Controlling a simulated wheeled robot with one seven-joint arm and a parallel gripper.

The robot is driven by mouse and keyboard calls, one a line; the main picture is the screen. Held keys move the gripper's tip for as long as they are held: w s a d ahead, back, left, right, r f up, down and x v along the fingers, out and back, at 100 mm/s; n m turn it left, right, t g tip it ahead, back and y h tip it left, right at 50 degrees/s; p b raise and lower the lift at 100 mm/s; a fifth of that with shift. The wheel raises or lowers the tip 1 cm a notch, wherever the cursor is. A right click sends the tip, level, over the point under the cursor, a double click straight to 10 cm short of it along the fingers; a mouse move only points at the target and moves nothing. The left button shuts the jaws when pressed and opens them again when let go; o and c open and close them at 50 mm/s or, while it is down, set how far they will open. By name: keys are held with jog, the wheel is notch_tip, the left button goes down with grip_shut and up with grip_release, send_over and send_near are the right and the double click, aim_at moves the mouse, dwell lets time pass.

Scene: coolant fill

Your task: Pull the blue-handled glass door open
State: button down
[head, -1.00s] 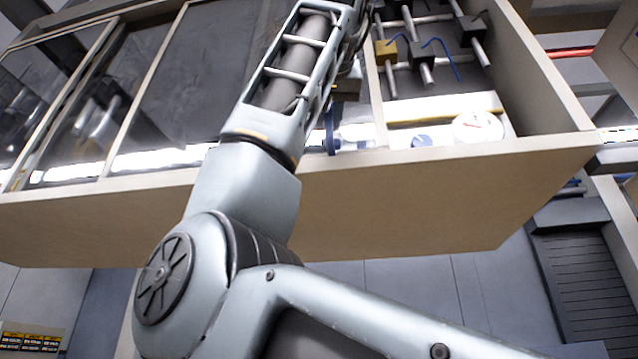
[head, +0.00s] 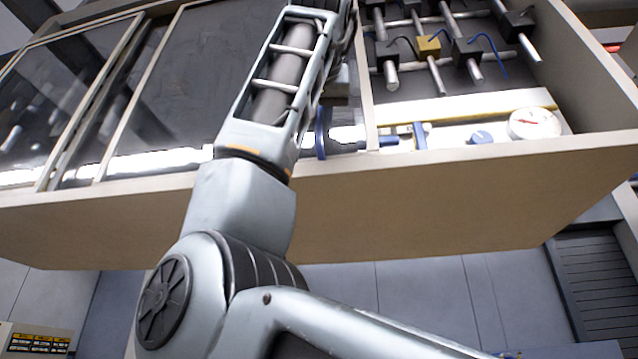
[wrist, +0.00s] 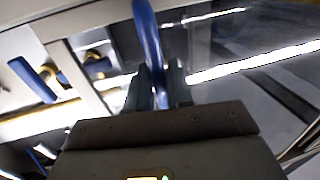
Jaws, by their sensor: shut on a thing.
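The blue handle (head: 321,132) stands upright near the right edge of a sliding glass door (head: 190,75) in a beige frame, in the head view. In the wrist view the blue handle (wrist: 148,35) runs down between the two dark fingers of my gripper (wrist: 158,88). The gripper is shut on the handle. To the right of the door's edge the cabinet is uncovered.
The beige cabinet (head: 430,195) has a raised front wall. The uncovered bay holds a blue-handled valve (head: 418,136), a blue knob (head: 480,137), a round white gauge (head: 534,123) and rods with dark blocks (head: 468,52). Another framed glass panel (head: 60,75) is at the left.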

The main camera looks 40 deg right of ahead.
jog(key=c, duration=1.2)
grip_release()
jog(key=shift+s, duration=0.1)
jog(key=shift+b+v, duration=1.1)
jog(key=shift+v, duration=2.75)
